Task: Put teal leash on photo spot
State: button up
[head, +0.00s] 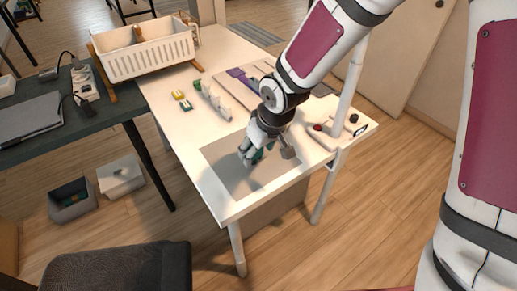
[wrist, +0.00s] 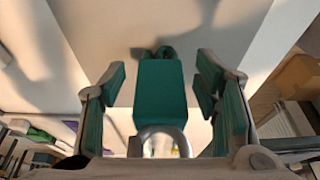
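The teal leash (wrist: 160,90) is in the middle of the wrist view, a teal block with dark loops at its far end and a grey metal ring at its near end. My gripper (wrist: 160,88) is open around it, with a visible gap between the leash and each dark teal finger pad. In the head view, my gripper (head: 252,153) is low over a grey rectangle (head: 222,160) at the table's front, likely the photo spot. A bit of teal shows beside the fingers, mostly hidden by my gripper. I cannot tell whether the leash touches the grey surface.
A white basket (head: 150,55) stands at the table's back left. Small yellow and green pieces (head: 183,101), a pale rack (head: 213,101) and purple items (head: 240,76) lie behind the grey rectangle. A post and a device with a red button (head: 318,127) are at the right.

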jog(key=shift+r, duration=0.1)
jog(key=s+d+r+m+h+p, duration=0.15)
jog(key=s+d+r, duration=0.25)
jog(key=r, duration=0.4)
jog(key=s+d+r+p, duration=0.3)
jog(key=d+r, duration=0.1)
jog(key=r, duration=0.4)
jog(key=s+d+r+m, duration=0.1)
jog(key=s+d+r, duration=0.1)
jog(key=s, duration=0.5)
jog(key=s+d+r+m, duration=0.2)
jog(key=s+d+r, duration=0.1)
jog(key=s+d, duration=0.2)
jog(key=s+d+r+m, duration=0.2)
jog(key=s+d+r, duration=0.1)
jog(key=s, duration=0.5)
jog(key=shift+s+d+r+h, duration=0.15)
jog(key=shift+s+d+h, duration=0.15)
jog(key=shift+d+h, duration=0.05)
